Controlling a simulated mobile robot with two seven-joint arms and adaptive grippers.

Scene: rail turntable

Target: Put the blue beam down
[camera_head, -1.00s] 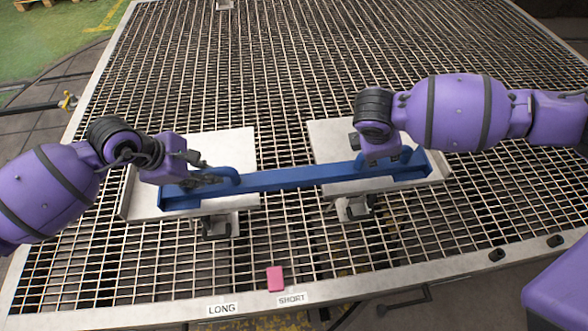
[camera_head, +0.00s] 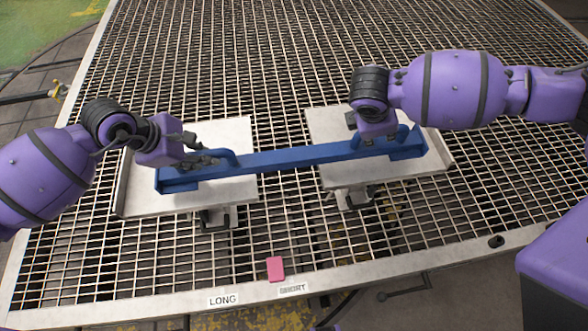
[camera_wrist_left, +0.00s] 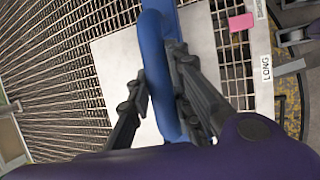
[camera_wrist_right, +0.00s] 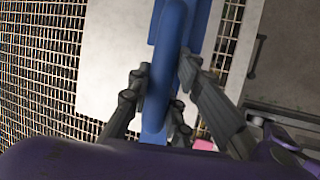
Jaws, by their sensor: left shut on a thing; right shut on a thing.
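The blue beam (camera_head: 290,157) spans left to right above two pale plates, with an upright loop handle near each end. My left gripper (camera_head: 205,160) is shut on the left handle, whose bar (camera_wrist_left: 152,45) runs between its fingers in the left wrist view. My right gripper (camera_head: 388,138) is shut on the right handle, and its bar (camera_wrist_right: 168,45) lies between the fingers in the right wrist view. The left plate (camera_head: 226,194) and right plate (camera_head: 345,180) lie under the beam's ends. I cannot tell whether the beam touches them.
The plates stand on a wide metal grating (camera_head: 280,210). A pink block (camera_head: 275,268) lies at the front rim, near the labels LONG (camera_head: 223,299) and SHORT (camera_head: 293,289). The grating behind the beam is clear.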

